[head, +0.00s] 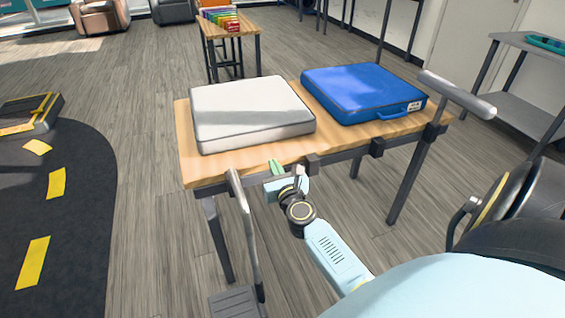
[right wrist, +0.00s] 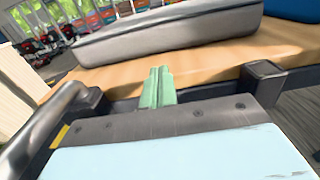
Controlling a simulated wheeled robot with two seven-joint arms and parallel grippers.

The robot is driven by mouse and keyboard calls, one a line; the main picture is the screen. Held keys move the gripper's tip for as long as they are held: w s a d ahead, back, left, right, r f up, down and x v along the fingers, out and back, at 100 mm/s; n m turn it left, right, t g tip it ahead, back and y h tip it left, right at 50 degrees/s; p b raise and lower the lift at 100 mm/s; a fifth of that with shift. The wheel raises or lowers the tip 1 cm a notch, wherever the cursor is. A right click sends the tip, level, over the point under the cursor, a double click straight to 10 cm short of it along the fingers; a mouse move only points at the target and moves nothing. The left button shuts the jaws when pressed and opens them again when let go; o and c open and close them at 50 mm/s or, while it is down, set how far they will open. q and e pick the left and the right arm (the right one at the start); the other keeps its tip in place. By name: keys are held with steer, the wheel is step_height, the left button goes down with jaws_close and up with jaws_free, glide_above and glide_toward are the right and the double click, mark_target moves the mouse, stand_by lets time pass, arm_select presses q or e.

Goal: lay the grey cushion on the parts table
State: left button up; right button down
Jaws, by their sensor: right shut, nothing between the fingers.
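The grey cushion (head: 250,108) lies flat on the left part of the wooden-topped parts table (head: 186,135). It also shows in the right wrist view (right wrist: 165,35), resting on the wooden top (right wrist: 205,66) just beyond my gripper. My right gripper (head: 275,166) is at the table's near edge, in front of the cushion and apart from it. Its green fingers (right wrist: 157,88) are shut together with nothing between them. My left gripper is not in view.
A blue cushion (head: 360,90) with a handle lies on the right part of the same table. A grey-handled post (head: 243,215) stands before its near edge. A small table with coloured items (head: 220,20) stands behind. A black mat (head: 85,200) covers the left floor.

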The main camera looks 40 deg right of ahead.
steer(key=shift+v, duration=2.3)
